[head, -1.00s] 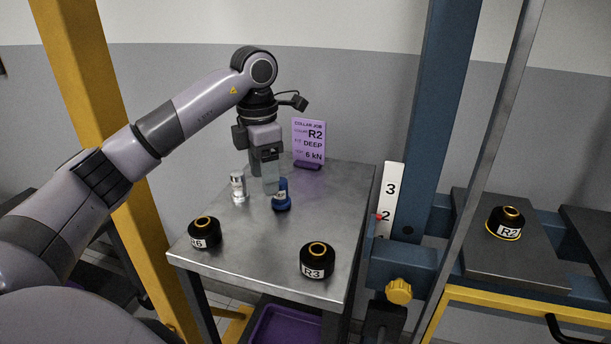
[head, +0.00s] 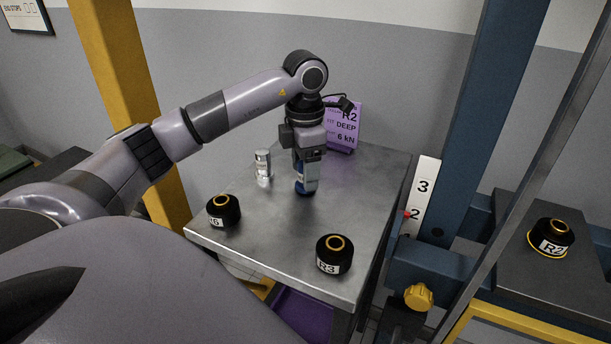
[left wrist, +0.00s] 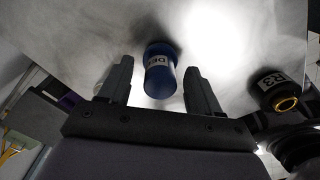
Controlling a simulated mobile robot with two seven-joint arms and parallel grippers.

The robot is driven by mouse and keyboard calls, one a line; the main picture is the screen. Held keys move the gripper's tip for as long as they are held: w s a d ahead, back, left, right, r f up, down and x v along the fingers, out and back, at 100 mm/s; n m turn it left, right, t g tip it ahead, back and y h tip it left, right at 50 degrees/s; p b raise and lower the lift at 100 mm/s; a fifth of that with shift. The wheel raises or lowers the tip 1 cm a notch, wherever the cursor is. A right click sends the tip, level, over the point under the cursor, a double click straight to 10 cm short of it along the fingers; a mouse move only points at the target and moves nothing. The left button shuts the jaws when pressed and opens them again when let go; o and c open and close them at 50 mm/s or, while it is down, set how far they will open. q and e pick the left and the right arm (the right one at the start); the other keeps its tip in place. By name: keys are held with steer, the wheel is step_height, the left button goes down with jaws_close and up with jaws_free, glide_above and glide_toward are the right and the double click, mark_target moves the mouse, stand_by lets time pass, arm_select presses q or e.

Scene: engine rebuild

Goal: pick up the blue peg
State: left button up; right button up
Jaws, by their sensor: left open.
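The blue peg (head: 305,188) stands on the metal table (head: 265,242), mostly hidden behind my left gripper (head: 307,177) in the head view. In the left wrist view the blue peg (left wrist: 160,72) shows a white label with dark letters. It lies between the two open fingers of my left gripper (left wrist: 158,85), with a visible gap to each finger. The fingers point down around the peg. My right gripper is not seen.
A silver peg (head: 263,168) stands left of the gripper. Black collars R6 (head: 223,210) and R3 (head: 334,254) sit near the table's front. A purple sign (head: 345,125) stands behind. A blue press post (head: 490,100) rises at right, beside collar R2 (head: 550,238).

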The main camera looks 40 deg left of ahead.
arm_select(q)
steer(key=shift+f, duration=0.55)
jaws_close()
steer(key=shift+r, duration=0.1)
